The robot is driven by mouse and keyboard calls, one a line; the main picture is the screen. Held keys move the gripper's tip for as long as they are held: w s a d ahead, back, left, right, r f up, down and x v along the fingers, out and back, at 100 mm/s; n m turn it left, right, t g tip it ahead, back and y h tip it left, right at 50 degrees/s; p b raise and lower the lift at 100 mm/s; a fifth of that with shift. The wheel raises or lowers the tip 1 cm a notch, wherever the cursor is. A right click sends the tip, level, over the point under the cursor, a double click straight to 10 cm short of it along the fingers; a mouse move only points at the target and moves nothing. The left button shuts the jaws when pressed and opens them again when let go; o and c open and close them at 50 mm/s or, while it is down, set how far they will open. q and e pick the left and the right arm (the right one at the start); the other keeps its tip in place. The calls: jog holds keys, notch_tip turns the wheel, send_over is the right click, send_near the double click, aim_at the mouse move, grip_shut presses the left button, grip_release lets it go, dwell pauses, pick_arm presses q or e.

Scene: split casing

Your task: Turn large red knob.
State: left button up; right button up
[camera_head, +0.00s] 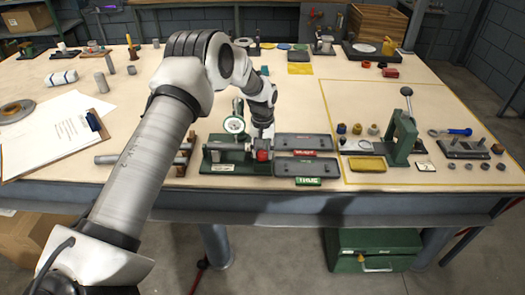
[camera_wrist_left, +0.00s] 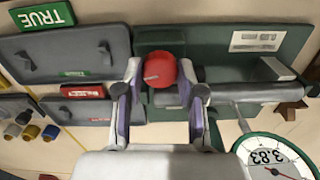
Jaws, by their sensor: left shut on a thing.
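The large red knob (camera_head: 263,156) sits at the front right end of a dark green fixture (camera_head: 216,169) near the front of the table. In the left wrist view the knob (camera_wrist_left: 161,69) lies between the two fingertips of my left gripper (camera_wrist_left: 161,75), which is shut on it. In the head view my left gripper (camera_head: 263,146) reaches down onto the knob from above and behind, and its fingers are partly hidden. A round dial gauge (camera_head: 234,125) stands on the fixture; it also shows in the left wrist view (camera_wrist_left: 275,160). My right gripper is not in view.
Two grey trays lie right of the knob, the back one with a red label (camera_head: 304,152), the front one by a green TRUE sign (camera_head: 308,181). A green press (camera_head: 401,140) stands further right. A clipboard (camera_head: 55,135) lies at left.

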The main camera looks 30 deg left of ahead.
aim_at(263, 154)
pick_arm(q)
jog(key=shift+f, duration=0.1)
jog(key=o, duration=1.1)
jog(key=shift+o, duration=0.2)
notch_tip(263, 154, up, 12)
